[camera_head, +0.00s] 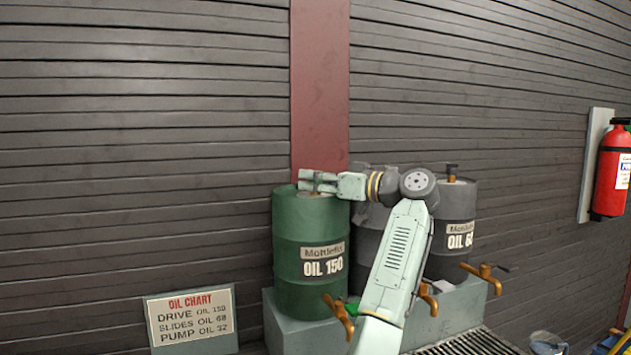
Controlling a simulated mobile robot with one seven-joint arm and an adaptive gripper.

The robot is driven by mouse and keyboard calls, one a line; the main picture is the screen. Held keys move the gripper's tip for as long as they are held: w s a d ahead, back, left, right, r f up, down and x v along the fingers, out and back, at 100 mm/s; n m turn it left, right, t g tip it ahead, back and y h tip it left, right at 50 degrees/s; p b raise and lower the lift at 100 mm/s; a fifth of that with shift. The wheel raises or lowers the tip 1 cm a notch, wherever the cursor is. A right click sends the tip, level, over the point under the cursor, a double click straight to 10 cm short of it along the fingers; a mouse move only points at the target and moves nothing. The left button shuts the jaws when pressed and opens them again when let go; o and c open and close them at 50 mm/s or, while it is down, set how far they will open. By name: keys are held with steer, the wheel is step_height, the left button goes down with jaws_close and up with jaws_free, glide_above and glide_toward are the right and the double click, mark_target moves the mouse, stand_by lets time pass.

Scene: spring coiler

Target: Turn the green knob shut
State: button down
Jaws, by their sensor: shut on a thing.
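The green drum (290,255), labelled OIL 150, stands at the left of the row of drums. My gripper (308,181) is at the top of this drum, reaching in from the right, with its fingers low over the lid. It is shut on the knob on top of the green drum. The knob itself is hidden by the fingers, so its turn angle cannot be told. A small green handle (353,309) shows by the brass tap (339,316) at the drum's front, partly behind my arm.
Grey drums stand to the right; the OIL 68 drum (459,207) has a dark knob (451,171) on top. Brass taps (484,276) stick out in front. An oil chart sign (191,318) stands lower left. A fire extinguisher (611,172) hangs far right. A slatted wall is close behind.

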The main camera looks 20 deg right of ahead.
steer(key=shift+f, duration=0.1)
steer(key=c, duration=1.3)
jaws_free()
steer(key=v, duration=1.2)
